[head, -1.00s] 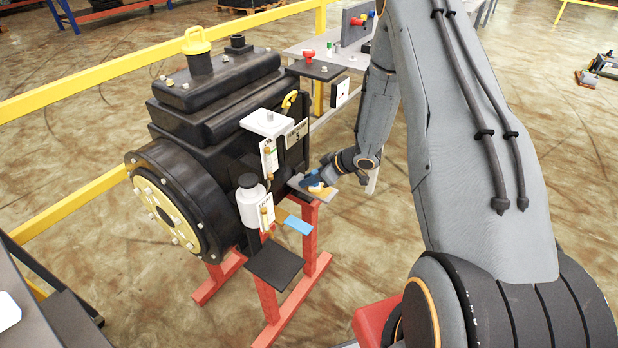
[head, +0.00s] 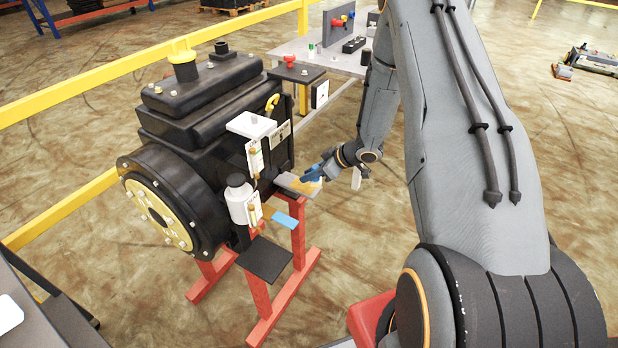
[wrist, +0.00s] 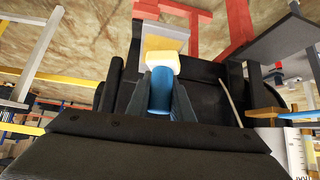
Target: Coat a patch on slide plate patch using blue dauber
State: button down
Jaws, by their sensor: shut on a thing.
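My gripper (head: 320,171) is shut on the blue dauber (wrist: 160,91), seen in the wrist view between the two dark fingers. The dauber's pale yellow sponge head (wrist: 162,65) sticks out beyond the fingertips. The grey slide plate (head: 290,182) juts from the side of the black machine, and the dauber is at its outer end. In the wrist view the plate (wrist: 164,27) lies just beyond the sponge, with a yellow-tan patch (wrist: 165,44) beside the sponge. I cannot tell whether the sponge touches the plate.
The black machine (head: 200,115) stands on a red frame (head: 299,240). A white cylinder (head: 239,204), a light blue strip (head: 285,220) and a black shelf (head: 265,258) are left of and below the plate. A grey table (head: 345,62) stands behind.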

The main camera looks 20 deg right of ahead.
notch_tip(320, 180, up, 4)
jog(key=p, duration=0.2)
jog(key=shift+a+r+p, duration=0.1)
jog(key=shift+p, duration=0.2)
dwell(0.4)
